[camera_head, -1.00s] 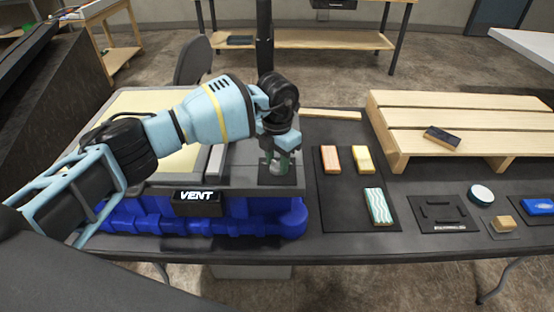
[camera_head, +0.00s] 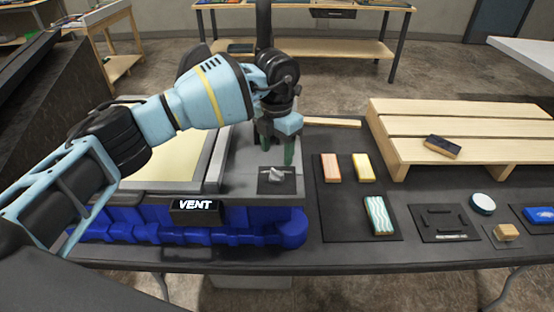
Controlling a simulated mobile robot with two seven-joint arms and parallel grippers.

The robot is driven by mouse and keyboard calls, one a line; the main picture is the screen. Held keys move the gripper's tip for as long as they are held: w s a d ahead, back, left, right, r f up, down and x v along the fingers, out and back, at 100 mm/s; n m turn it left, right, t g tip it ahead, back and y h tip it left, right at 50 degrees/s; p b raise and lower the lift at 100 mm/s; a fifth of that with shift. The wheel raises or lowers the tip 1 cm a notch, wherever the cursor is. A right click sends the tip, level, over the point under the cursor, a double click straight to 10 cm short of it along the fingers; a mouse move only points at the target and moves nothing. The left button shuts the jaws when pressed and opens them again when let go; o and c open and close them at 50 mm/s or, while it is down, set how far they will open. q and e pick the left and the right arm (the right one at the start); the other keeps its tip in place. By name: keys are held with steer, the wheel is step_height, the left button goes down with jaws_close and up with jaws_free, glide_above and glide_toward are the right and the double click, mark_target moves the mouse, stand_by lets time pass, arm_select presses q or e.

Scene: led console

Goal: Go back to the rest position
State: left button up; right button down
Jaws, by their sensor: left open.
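My left gripper (camera_head: 276,150) hangs above the right end of the console, with its green fingers pointing down, apart and empty. Below and in front of it, a small grey knob-like piece (camera_head: 277,174) sits on a black square plate (camera_head: 264,187) on the console. The console (camera_head: 236,191) has a grey top on a blue base, and a black sign reading VENT (camera_head: 196,205) on its front. My left arm covers part of the console's pale panel (camera_head: 150,160). My right gripper is not in view.
Right of the console, a black mat (camera_head: 335,220) holds orange, yellow and teal-striped blocks. A wooden pallet (camera_head: 480,118) with a dark block stands at the back right. A black tray (camera_head: 450,220), a round white-topped piece (camera_head: 482,203) and a tan block (camera_head: 507,232) lie in front.

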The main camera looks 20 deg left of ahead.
arm_select(q)
steer(key=shift+r, duration=0.5)
